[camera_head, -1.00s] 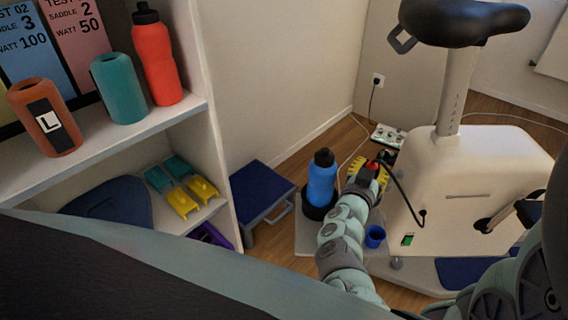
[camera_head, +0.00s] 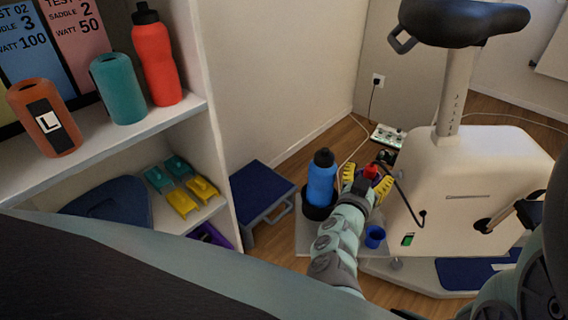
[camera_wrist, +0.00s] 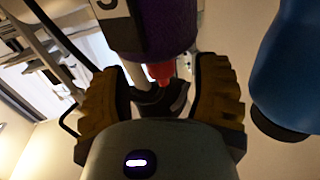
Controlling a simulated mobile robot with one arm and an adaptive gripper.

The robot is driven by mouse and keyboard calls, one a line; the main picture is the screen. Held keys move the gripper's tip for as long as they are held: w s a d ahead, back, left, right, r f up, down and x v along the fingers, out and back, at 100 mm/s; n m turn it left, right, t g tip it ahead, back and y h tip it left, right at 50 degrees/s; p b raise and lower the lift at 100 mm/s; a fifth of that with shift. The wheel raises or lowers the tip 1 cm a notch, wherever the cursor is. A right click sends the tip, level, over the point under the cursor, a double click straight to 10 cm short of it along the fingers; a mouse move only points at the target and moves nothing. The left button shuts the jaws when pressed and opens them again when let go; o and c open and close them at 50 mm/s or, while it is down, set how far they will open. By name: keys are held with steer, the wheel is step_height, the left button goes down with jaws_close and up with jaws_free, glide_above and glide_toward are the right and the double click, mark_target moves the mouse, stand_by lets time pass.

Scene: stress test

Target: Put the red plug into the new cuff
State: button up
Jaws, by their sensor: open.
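The red plug (camera_head: 371,170) shows between the yellow fingers of my gripper (camera_head: 367,179) in the head view. My gripper (camera_wrist: 163,88) is open, one finger on each side of the plug, with visible gaps. The arm and gripper hide the purple cuff in the head view.
A blue bottle (camera_head: 321,178) stands close left of my gripper, and a blue cup (camera_head: 374,237) to its lower right. The exercise bike (camera_head: 480,180) is on the right. Orange (camera_head: 28,105) and teal (camera_head: 118,85) cuffs stand on the shelf (camera_head: 100,155).

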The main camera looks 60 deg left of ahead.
steer(key=v, duration=0.9)
steer(key=shift+s, duration=0.1)
